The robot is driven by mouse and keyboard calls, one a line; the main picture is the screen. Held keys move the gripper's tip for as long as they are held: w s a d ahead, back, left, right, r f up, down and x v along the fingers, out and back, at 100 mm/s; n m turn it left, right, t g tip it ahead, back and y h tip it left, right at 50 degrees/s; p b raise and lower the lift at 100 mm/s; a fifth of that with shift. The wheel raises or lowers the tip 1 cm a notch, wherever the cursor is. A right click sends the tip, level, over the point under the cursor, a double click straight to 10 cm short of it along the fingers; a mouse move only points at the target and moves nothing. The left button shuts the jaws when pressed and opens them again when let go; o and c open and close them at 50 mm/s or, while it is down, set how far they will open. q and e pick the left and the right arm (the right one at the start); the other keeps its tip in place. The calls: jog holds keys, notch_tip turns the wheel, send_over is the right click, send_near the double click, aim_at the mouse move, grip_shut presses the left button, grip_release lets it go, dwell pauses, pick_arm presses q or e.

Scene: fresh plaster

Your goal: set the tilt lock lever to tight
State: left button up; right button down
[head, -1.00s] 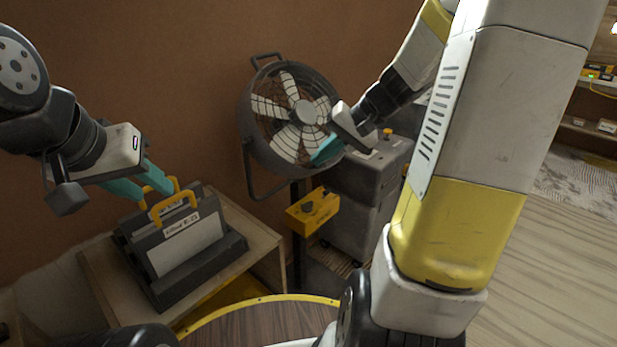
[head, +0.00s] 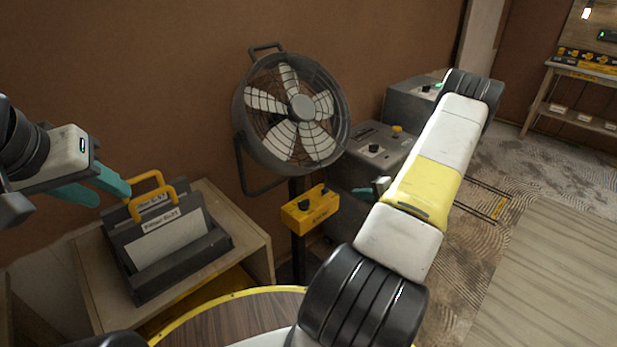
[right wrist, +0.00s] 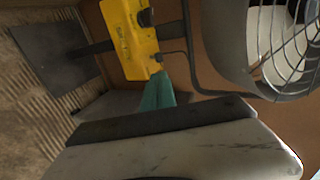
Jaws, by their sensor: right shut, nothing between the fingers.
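The drum fan (head: 300,107) stands on a dark post against the brown wall; it also shows in the right wrist view (right wrist: 230,45). A yellow box (head: 311,210) with dark knobs sits on the post below it, and shows in the right wrist view (right wrist: 128,35). I cannot make out which part is the tilt lock lever. My right gripper (head: 366,193) is shut and empty, right of the yellow box; in the right wrist view its teal fingers (right wrist: 160,90) point towards the box, apparently apart from it. My left gripper (head: 113,196) is open beside the yellow-handled filters.
Filters with yellow handles (head: 150,183) stand in a dark tray (head: 185,270) on a wooden stand at left. Grey cabinets (head: 370,150) stand behind my right arm. A light wooden table (head: 540,270) is at right.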

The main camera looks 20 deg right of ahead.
aim_at(327, 191)
jog(key=shift+d+f, duration=0.15)
jog(key=shift+f, duration=0.05)
jog(key=x, duration=1.4)
jog(key=shift+f, duration=0.1)
